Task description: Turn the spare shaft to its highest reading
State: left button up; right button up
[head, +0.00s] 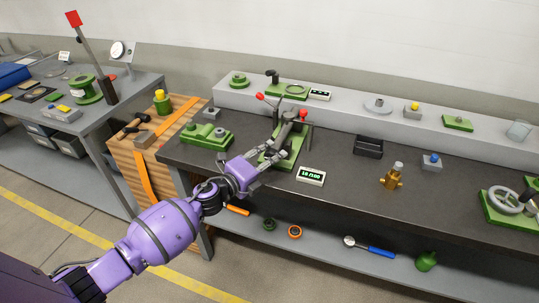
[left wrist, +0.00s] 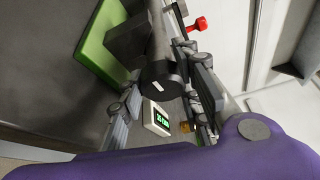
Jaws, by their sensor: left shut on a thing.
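A dark round shaft (left wrist: 162,82) with a short white mark on its end face lies between the fingers of my left gripper (left wrist: 168,98) in the left wrist view. In the head view my left gripper (head: 272,152) reaches a green stand (head: 291,152) on the dark bench, and its fingers are shut on the shaft. The gripper hides part of the shaft and stand. A small white display (head: 311,176) with green characters stands right of the stand; it also shows in the left wrist view (left wrist: 157,118). I cannot read its figure surely. My right gripper is not in view.
A green block fixture (head: 206,136) stands left of the stand. A black bin (head: 368,146), a brass piece (head: 393,177) and a handwheel fixture (head: 508,203) stand to the right. Red-ended levers (head: 303,114) rise by the stand. A raised shelf (head: 340,105) runs behind.

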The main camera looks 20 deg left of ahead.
pick_arm(q)
jog(key=shift+s+f, duration=0.25)
jog(key=shift+f, duration=0.45)
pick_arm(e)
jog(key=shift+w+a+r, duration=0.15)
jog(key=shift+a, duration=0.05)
pick_arm(q)
jog(key=o, duration=0.9)
jog(key=shift+o, duration=0.7)
jog(key=shift+w, duration=0.15)
jog(key=shift+r, duration=0.1)
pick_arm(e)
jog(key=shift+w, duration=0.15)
pick_arm(q)
jog(key=shift+r, duration=0.15)
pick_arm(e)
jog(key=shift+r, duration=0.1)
pick_arm(q)
jog(key=shift+r, duration=0.1)
jog(key=v, duration=1.2)
jog(key=shift+r, duration=0.15)
